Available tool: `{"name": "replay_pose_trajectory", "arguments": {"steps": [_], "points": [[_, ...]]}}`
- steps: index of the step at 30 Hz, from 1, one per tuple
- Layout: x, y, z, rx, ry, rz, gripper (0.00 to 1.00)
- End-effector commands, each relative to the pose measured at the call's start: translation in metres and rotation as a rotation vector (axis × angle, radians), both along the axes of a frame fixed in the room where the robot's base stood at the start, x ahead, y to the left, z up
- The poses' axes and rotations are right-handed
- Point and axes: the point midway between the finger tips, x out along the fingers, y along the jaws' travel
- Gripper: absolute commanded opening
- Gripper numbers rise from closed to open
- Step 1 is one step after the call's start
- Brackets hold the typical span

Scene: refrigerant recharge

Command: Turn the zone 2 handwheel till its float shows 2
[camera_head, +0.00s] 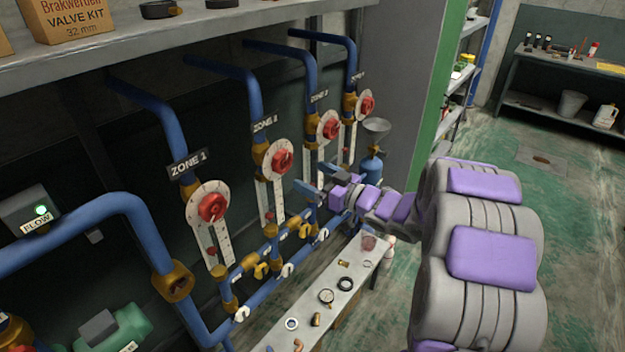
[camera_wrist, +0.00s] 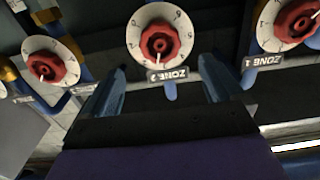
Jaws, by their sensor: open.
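The zone 2 handwheel (camera_head: 279,158) is a red knob on a white numbered dial, second from the left in the head view. It is centred in the wrist view (camera_wrist: 160,42), upside down above its ZONE 2 label (camera_wrist: 168,74). Below it in the head view hangs a white scale strip (camera_head: 277,197) with a small red mark near its lower part; the float reading is too small to tell. My gripper (camera_head: 314,178) is open and empty, apart from the wheel. In the wrist view its two blue fingers (camera_wrist: 164,75) stand either side of the ZONE 2 label.
The zone 1 handwheel (camera_head: 212,207) is to the left, and two more handwheels (camera_head: 328,127) are to the right. Blue pipes and yellow valves (camera_head: 261,270) run below. A bench (camera_head: 335,300) with loose fittings stands beneath. A shelf (camera_head: 190,30) overhangs the wheels.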

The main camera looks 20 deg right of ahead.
Motion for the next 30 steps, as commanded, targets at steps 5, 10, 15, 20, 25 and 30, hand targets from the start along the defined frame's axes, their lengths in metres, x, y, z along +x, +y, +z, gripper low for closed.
{"name": "replay_pose_trajectory", "arguments": {"steps": [5, 10, 15, 20, 25, 30], "points": [[0.015, 0.012, -0.001, 0.003, -0.002, 0.002, 0.94], [0.030, 0.022, -0.002, -0.002, -0.001, 0.000, 0.94], [0.045, 0.034, -0.002, 0.001, 0.000, 0.001, 0.94], [0.059, 0.043, -0.003, -0.002, 0.001, 0.000, 0.94], [0.069, 0.050, 0.000, -0.001, -0.001, -0.002, 0.90], [0.068, 0.049, 0.000, -0.001, 0.000, -0.002, 0.74]]}}
